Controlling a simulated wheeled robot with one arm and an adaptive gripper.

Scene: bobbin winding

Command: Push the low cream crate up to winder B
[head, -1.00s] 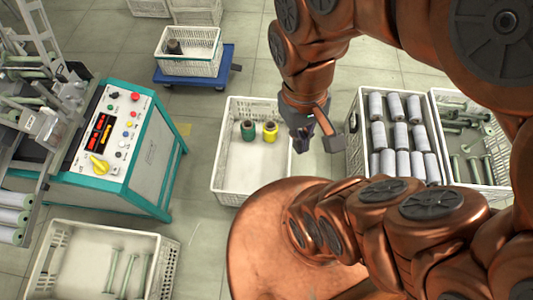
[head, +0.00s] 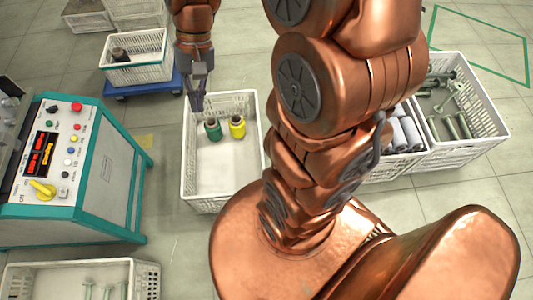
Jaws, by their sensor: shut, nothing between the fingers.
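A low cream crate (head: 215,165) stands on the floor in the middle of the head view. It holds a green spool (head: 213,129) and a yellow spool (head: 237,127) near its far end. A winder (head: 108,165) with a teal frame and a control panel stands to its left; I see no letter on it that I can read. A strip of floor shows between them. My gripper (head: 197,106) is shut and empty, pointing down at the crate's far left corner. I cannot tell whether it touches the rim.
A crate on a blue dolly (head: 140,88) stands behind, to the left.

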